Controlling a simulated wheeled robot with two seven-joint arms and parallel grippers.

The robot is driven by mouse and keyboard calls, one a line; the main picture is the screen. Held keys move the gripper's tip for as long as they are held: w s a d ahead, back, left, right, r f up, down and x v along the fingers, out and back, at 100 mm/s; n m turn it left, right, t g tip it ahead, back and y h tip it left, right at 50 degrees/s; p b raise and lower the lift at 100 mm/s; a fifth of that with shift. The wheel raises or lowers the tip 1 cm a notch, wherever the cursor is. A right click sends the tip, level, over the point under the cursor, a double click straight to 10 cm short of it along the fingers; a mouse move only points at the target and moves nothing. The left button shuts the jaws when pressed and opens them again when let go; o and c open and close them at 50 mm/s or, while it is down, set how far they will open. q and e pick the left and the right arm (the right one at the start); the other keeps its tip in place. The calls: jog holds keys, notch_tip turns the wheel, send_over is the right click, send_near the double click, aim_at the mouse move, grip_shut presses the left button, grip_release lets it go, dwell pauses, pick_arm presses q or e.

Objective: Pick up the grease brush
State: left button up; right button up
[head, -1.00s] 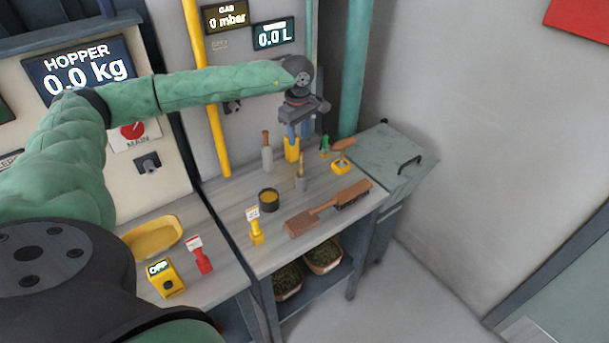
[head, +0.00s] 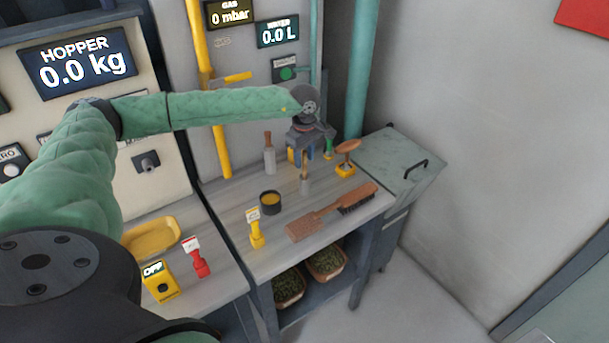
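A long brush with a wooden handle and dark bristles (head: 333,209) lies flat nearer the bench's front. A dark pot with yellow contents (head: 270,202) stands to the left of the upright tool. My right gripper is not in view.
A wooden-handled scraper (head: 269,158) stands behind. A wooden-topped tool in a yellow base (head: 346,163) and a green-topped item (head: 329,149) are right of the gripper. A yellow tagged item (head: 254,232) stands at the bench's left front. A grey lidded bin (head: 385,158) adjoins the right end.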

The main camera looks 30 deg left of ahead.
aim_at(305, 171)
pick_arm(q)
notch_tip(305, 171, down, 2)
jog(key=shift+f, duration=0.4)
grip_shut()
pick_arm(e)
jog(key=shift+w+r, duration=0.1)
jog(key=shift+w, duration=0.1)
